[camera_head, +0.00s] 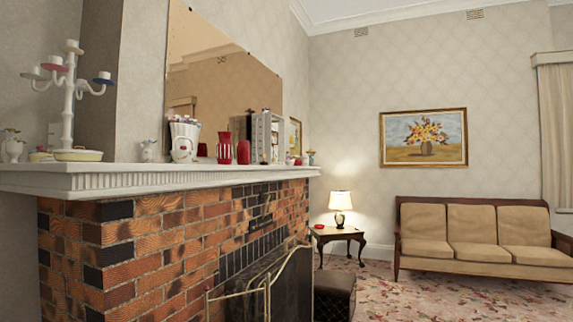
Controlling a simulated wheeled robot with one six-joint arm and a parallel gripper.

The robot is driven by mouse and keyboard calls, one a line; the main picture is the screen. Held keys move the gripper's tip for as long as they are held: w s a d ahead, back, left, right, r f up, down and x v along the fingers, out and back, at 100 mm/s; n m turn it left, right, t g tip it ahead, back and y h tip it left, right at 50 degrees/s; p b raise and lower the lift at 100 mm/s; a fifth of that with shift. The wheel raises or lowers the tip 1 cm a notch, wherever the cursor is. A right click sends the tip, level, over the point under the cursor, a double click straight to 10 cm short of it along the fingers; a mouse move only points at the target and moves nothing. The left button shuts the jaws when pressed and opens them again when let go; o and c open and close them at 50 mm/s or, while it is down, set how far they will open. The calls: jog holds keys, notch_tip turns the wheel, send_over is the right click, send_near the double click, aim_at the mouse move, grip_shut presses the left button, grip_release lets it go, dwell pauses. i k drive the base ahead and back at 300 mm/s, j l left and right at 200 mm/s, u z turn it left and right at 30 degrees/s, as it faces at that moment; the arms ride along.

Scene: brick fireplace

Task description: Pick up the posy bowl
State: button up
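I cannot tell for sure which piece is the posy bowl. Several small vessels stand on the white mantel shelf (200,175). A small white pot with a sprig of green (12,148) stands at the far left end. A small white piece with a bluish top (149,151) stands farther along. A white fluted vase with pinkish tops (184,140) is right of that. My gripper is not in view.
A tall white candelabra (68,95) rises near the mantel's left end. Red vases (225,148) stand farther along. The brick fireplace (150,240) has a metal fire screen (265,290) in front. A lamp table (340,235) and a sofa (475,235) stand beyond. Patterned carpet lies clear at right.

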aim_at(289, 161)
jog(key=i+l+z, duration=0.2)
jog(key=i+l, duration=0.15)
jog(key=i+l+z, duration=0.45)
jog(key=i, duration=0.35)
jog(key=i+l+z, duration=0.2)
jog(key=i, duration=0.25)
jog(key=i+u, duration=0.25)
jog(key=i, duration=0.3)
jog(key=i+u, duration=0.3)
jog(key=i, duration=0.25)
jog(key=i+l+u, duration=0.25)
jog(key=i, duration=0.3)
jog(key=j, duration=0.1)
